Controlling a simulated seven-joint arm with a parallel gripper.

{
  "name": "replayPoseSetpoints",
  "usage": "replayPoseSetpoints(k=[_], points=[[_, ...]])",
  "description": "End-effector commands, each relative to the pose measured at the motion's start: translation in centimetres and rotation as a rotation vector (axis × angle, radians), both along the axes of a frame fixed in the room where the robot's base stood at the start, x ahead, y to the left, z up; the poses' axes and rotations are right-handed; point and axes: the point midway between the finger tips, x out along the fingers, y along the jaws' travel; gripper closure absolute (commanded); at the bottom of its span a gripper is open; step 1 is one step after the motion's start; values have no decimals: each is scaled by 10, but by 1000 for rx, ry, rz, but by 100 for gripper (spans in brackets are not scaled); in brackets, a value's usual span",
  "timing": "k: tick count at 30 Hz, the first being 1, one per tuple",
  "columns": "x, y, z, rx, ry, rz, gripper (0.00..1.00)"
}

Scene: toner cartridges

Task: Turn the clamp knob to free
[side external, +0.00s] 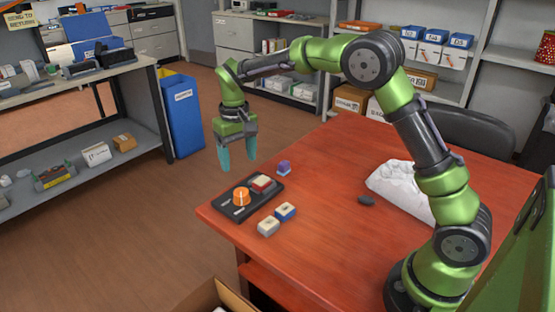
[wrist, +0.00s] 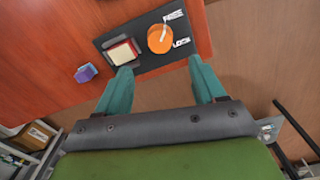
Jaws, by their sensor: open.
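The clamp knob (side external: 241,197) is an orange round dial with a white pointer, on a black plate (side external: 224,203) near the table's left corner. In the wrist view the knob (wrist: 160,41) has its pointer slanting up and a little right, towards the upper of two white labels. The labels look like FREE above and LOCK below, but are small. A cartridge with a pale top and red sides (side external: 262,184) sits on the plate beside the knob. My gripper (side external: 238,165) is open and empty, above the plate and apart from the knob.
A purple-and-blue block (side external: 284,168) lies behind the plate. A blue-and-white block (side external: 285,211) and a cream block (side external: 268,226) lie in front. A dark small object (side external: 366,200) and a white bag (side external: 402,188) lie farther right. The red table (side external: 330,240) is otherwise mostly clear.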

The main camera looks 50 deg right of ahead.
Motion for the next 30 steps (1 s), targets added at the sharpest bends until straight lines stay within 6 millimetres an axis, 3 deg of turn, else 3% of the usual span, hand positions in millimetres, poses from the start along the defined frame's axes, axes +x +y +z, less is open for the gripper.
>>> replayPoseSetpoints(k=[6,12,25,27,30], points=[[1,0,41,0,-2,1,31],[0,0,56,-1,0,1,31],[3,-1,53,-4,-17,-6,31],[-3,0,41,1,-9,-8,31],[-21,1,42,24,-37,-17,31]])
